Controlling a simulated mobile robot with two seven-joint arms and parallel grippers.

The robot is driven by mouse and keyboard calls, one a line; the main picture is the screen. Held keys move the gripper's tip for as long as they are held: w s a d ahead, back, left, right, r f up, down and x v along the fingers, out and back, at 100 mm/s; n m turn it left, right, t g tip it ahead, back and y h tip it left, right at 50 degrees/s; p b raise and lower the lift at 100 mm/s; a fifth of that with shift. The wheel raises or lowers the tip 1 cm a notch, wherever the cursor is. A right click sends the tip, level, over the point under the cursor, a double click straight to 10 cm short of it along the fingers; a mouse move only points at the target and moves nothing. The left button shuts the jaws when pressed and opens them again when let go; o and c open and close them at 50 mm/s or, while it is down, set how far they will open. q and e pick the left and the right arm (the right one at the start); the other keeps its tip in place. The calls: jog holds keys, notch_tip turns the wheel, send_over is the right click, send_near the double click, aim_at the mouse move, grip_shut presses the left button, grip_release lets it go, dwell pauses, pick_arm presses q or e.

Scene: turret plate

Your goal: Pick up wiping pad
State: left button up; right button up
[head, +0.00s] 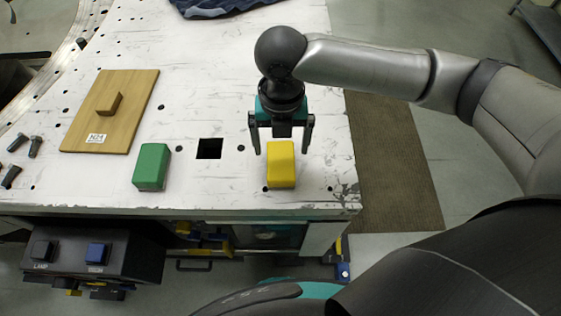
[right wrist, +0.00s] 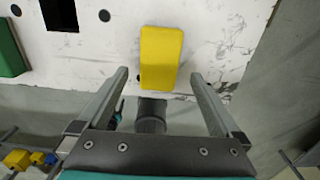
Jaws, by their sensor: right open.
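A yellow block-shaped pad (head: 281,172) lies on the white perforated table top near its front right edge. A green block of similar shape (head: 151,167) lies to its left; the frames do not label either one as the wiping pad. My right gripper (head: 281,148) is open and empty, pointing down, with its fingers over the far end of the yellow pad, one toward each side. In the right wrist view the yellow pad (right wrist: 161,58) shows between and just beyond the two fingertips (right wrist: 160,74). My left gripper is not in view.
A square hole (head: 209,149) is in the table (head: 215,105) between the blocks. A wooden board with a handle (head: 125,110) and bolts (head: 35,147) lie to the left. Dark cloth (head: 225,5) is at the back. A black switch box (head: 95,255) sits below the front edge.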

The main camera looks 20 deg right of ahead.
aim_at(281, 159)
jog(key=shift+f, duration=0.6)
notch_tip(281, 159, down, 4)
jog(key=shift+f, duration=0.55)
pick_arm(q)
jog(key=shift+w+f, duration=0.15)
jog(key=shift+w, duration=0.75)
pick_arm(e)
jog(key=c, duration=1.3)
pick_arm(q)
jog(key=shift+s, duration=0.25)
pick_arm(e)
jog(key=shift+c, duration=0.2)
jog(key=shift+r, duration=0.1)
